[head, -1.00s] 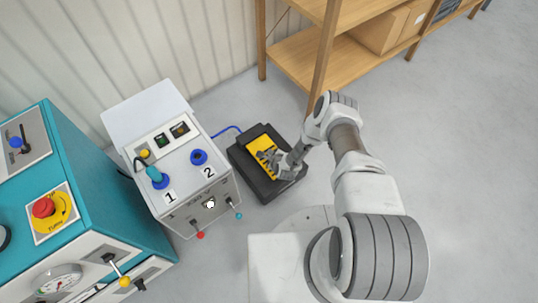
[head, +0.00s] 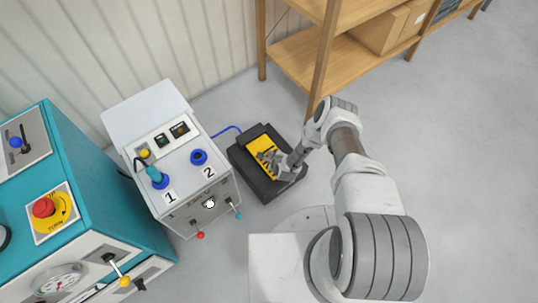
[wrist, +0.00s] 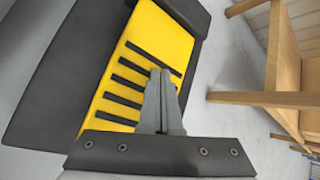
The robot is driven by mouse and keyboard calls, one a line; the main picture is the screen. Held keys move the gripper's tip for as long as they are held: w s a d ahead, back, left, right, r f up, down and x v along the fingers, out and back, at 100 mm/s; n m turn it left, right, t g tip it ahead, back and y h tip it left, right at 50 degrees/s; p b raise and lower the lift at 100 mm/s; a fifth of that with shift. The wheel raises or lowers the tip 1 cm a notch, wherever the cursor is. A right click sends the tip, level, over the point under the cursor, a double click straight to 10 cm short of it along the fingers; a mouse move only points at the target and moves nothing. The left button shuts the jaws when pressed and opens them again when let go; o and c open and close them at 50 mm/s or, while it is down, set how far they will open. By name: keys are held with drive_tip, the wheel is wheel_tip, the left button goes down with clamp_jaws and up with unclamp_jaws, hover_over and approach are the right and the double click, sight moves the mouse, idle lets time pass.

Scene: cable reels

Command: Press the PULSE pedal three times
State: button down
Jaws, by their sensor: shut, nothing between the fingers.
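The pedal (head: 262,144) is a yellow plate with black grip strips, set in a black housing (head: 243,163) on the floor. In the wrist view the yellow plate (wrist: 155,37) fills the upper middle. No PULSE label is readable on it. My gripper (head: 264,155) is over the lower part of the plate in the head view. In the wrist view my gripper (wrist: 161,75) is shut and empty, its fingertips over the grip strips. I cannot tell whether the tips touch the plate or whether it is pressed down.
A white control box (head: 190,190) with sockets marked 1 and 2 stands left of the pedal, with a blue cable (head: 226,130) between them. A teal machine (head: 100,190) is at far left. A wooden shelf (head: 318,65) stands behind. Floor at right is clear.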

drive_tip(key=shift+f, duration=0.9)
idle(0.8)
drive_tip(key=shift+d+r, duration=0.1)
drive_tip(key=shift+r, duration=0.05)
drive_tip(key=shift+r+p, duration=1)
drive_tip(key=shift+r, duration=0.5)
wheel_tip(320, 180, up, 5)
drive_tip(key=p, duration=0.3)
drive_tip(key=shift+p, duration=0.3)
drive_tip(key=shift+r, duration=0.1)
idle(1.6)
drive_tip(key=shift+r+b, duration=0.6)
drive_tip(key=shift+r, duration=1.25)
